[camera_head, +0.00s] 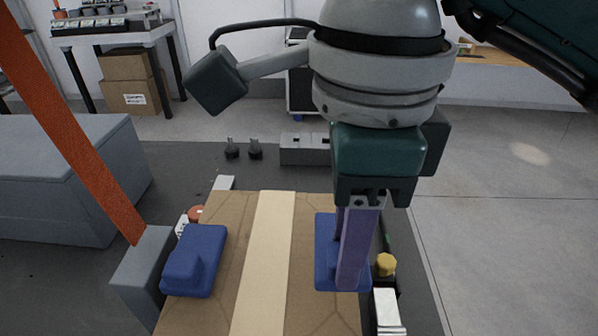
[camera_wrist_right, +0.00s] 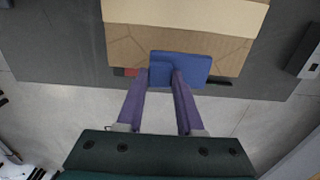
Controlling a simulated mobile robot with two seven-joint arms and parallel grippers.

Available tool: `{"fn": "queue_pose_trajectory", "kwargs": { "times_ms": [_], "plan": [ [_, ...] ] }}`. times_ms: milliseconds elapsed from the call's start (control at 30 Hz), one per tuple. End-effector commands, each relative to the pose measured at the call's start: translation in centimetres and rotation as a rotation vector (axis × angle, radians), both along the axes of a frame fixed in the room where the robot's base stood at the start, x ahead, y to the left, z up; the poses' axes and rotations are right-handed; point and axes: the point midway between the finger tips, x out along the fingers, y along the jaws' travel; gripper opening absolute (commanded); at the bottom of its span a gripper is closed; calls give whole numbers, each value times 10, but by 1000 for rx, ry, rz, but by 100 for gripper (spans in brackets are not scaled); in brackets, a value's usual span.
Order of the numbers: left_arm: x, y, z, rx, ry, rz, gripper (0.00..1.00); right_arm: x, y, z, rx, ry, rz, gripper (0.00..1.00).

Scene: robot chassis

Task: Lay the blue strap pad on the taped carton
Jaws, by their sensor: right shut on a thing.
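The taped carton (camera_head: 222,300) is brown, with a pale tape strip (camera_head: 262,265) down its top; it also shows in the wrist view (camera_wrist_right: 128,48). One blue strap pad (camera_head: 325,262) is at the carton's right edge in the head view. My right gripper (camera_head: 352,284) points down and is shut on this pad's raised part; the wrist view shows its fingers (camera_wrist_right: 161,75) on either side of it, and the pad's flat part (camera_wrist_right: 195,68) over the carton's edge. Contact with the carton is unclear. Another blue pad (camera_head: 197,262) lies at the carton's left edge. My left gripper is out of view.
An orange bar or strap (camera_head: 68,125) slopes down to a grey block (camera_head: 143,275) left of the carton. A yellow knob (camera_head: 386,264) is close to the right of the held pad. A grey case (camera_head: 60,180) stands at left, and small black parts (camera_head: 243,150) lie behind.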

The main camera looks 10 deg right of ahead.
Motion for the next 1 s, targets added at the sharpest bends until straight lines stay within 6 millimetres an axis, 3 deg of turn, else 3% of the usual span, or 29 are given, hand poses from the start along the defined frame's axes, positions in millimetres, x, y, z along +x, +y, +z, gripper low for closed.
{"fn": "queue_pose_trajectory", "kwargs": {
  "times_ms": [167, 567, 600, 833, 1000],
  "plan": [
    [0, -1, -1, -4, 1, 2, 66, -1, 0, -25, 0, 3, -2, 0],
    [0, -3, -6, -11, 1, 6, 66, 0, 0, -31, 0, 0, -1, 0],
    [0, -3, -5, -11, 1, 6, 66, 0, 0, -29, 0, 0, -1, 41],
    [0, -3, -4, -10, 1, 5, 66, 0, 0, -29, 0, 0, -1, 66],
    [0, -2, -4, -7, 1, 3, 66, 0, 0, -29, 0, 0, -1, 66]
  ]
}}
